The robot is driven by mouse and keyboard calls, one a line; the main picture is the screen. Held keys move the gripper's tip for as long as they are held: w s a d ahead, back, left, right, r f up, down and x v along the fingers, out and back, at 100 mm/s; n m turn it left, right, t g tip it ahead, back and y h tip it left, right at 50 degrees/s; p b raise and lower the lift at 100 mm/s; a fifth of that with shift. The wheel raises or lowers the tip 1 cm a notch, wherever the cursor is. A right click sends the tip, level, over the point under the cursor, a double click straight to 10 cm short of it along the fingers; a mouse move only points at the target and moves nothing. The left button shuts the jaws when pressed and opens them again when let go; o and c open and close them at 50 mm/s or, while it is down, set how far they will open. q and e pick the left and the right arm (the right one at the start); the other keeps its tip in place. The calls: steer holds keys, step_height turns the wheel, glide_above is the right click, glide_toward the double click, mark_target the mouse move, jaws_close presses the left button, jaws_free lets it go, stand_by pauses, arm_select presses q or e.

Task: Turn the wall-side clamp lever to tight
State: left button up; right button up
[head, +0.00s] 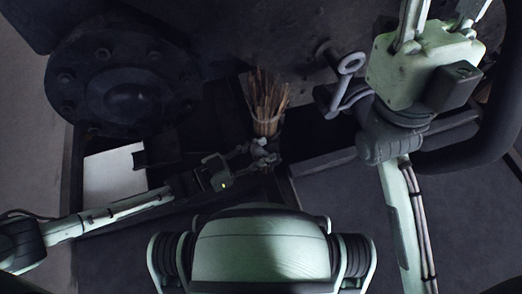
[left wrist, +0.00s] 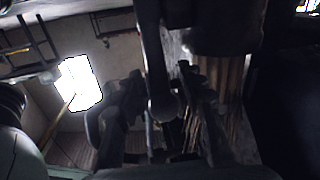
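A dark lever with a rounded end (left wrist: 163,105) shows in the left wrist view between the two fingers of my left gripper (left wrist: 158,98). The fingers stand apart, with gaps visible beside the lever. Whether either finger touches it I cannot tell. In the head view my left gripper (head: 266,154) is just below a bundle of sticks, and the lever cannot be clearly told from the fingers there. My right gripper (head: 443,12) is at the top right; its fingertips are cut off by the frame edge. The lever's clamp and its setting are not clear.
A holder of thin sticks (head: 265,105) stands just beyond my left gripper. A large dark bolted flange (head: 125,90) is at upper left. A ring-ended metal handle (head: 350,63) is left of my right gripper. A thick curved dark pipe (head: 470,150) runs at the right.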

arm_select(q)
jaws_close()
steer(key=shift+r, duration=0.2)
stand_by(0.3)
